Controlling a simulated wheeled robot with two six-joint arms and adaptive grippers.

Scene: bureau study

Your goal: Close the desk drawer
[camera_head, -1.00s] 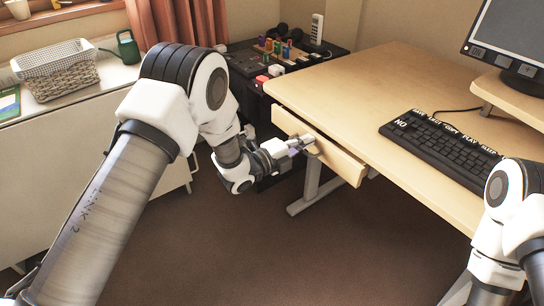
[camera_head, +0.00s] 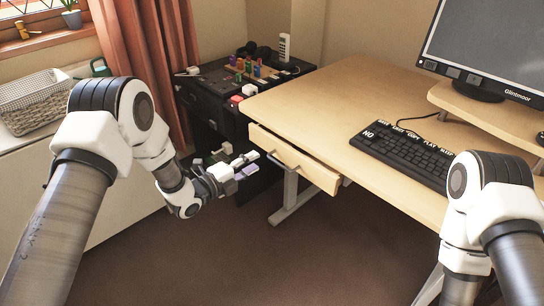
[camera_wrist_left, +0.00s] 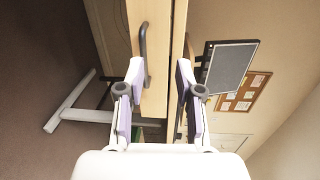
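The desk drawer (camera_head: 318,174) sits under the left side of the wooden desk, its light wood front standing out from the desk edge. Its dark bar handle (camera_head: 284,166) is on the front and also shows in the left wrist view (camera_wrist_left: 143,42). My left gripper (camera_head: 252,164) is open and empty, a little left of the drawer front and apart from the handle in the head view. In the left wrist view its fingers (camera_wrist_left: 159,76) are spread, with the drawer front beyond them. My right arm comes in at the right; its gripper is out of view.
The desk (camera_head: 330,100) carries a keyboard (camera_head: 405,150) and a monitor (camera_head: 490,50). A black cabinet (camera_head: 215,85) with small coloured items stands behind the drawer. A white cabinet with a basket (camera_head: 35,98) is at left. The brown floor below the drawer is clear.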

